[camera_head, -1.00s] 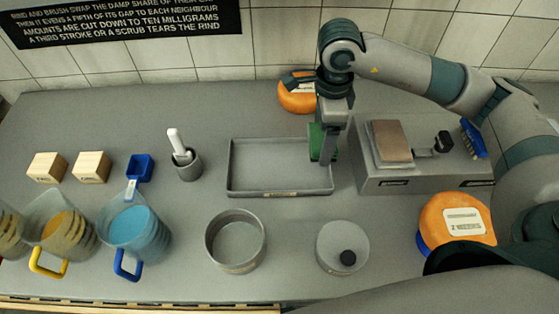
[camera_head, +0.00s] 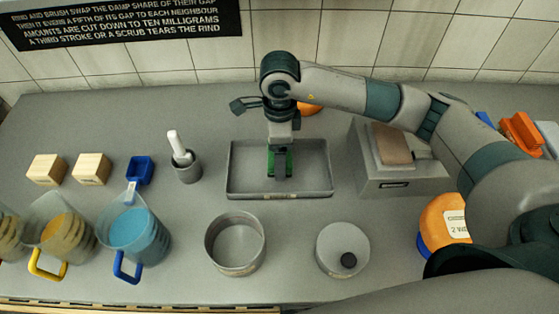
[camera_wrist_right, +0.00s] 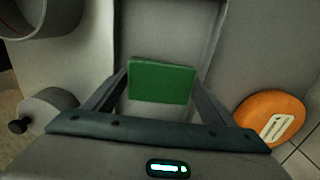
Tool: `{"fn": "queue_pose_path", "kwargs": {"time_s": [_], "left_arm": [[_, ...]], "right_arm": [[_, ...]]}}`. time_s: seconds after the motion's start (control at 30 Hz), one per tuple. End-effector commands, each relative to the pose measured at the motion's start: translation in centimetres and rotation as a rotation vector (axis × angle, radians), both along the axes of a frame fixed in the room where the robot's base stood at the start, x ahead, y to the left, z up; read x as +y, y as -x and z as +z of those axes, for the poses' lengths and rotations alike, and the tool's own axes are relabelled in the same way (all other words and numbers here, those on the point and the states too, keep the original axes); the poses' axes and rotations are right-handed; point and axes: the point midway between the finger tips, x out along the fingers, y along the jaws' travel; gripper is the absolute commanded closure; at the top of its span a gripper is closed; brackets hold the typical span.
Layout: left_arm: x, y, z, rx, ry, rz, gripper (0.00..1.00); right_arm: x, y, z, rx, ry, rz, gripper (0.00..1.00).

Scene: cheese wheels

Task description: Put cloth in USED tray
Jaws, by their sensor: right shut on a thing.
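The cloth is a small green rectangle (camera_wrist_right: 162,82), gripped between the two fingers of my right gripper (camera_head: 280,174). In the wrist view its broad face shows between the fingertips. In the head view the green cloth (camera_head: 271,160) shows beside the fingers, over the grey rectangular tray (camera_head: 240,193). I cannot tell whether the cloth touches the tray floor. The tray's front label is too small to read; its rim also shows in the wrist view (camera_wrist_right: 118,30). My left gripper is not in view.
A round grey bowl (camera_head: 216,258) and a lidded round dish (camera_head: 328,240) stand in front of the tray. A mortar (camera_head: 187,171) is to its left, a scale (camera_head: 400,182) to its right. Orange cheese wheels stand behind it (camera_head: 311,108) and at right (camera_head: 433,222).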

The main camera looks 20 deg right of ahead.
Motion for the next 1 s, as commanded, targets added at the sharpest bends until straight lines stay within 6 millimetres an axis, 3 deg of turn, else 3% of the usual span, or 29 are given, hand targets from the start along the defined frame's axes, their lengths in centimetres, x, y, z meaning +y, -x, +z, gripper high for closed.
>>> {"fn": "queue_pose_path", "kwargs": {"time_s": [0.4,0.87,0.9,0.97,1.0], "left_arm": [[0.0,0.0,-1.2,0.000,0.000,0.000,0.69],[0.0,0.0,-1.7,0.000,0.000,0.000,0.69],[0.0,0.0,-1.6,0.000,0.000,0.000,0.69],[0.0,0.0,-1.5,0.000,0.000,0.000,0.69],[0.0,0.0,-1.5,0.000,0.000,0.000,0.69]], "right_arm": [[0.0,0.0,-4.0,0.000,0.001,0.000,0.44],[0.0,0.0,-4.4,-0.001,0.000,0.000,0.44],[0.0,0.0,-4.3,-0.001,0.000,0.000,0.18],[0.0,0.0,-4.2,0.000,0.000,0.000,0.04],[0.0,0.0,-4.2,0.000,0.000,0.000,0.04]]}}
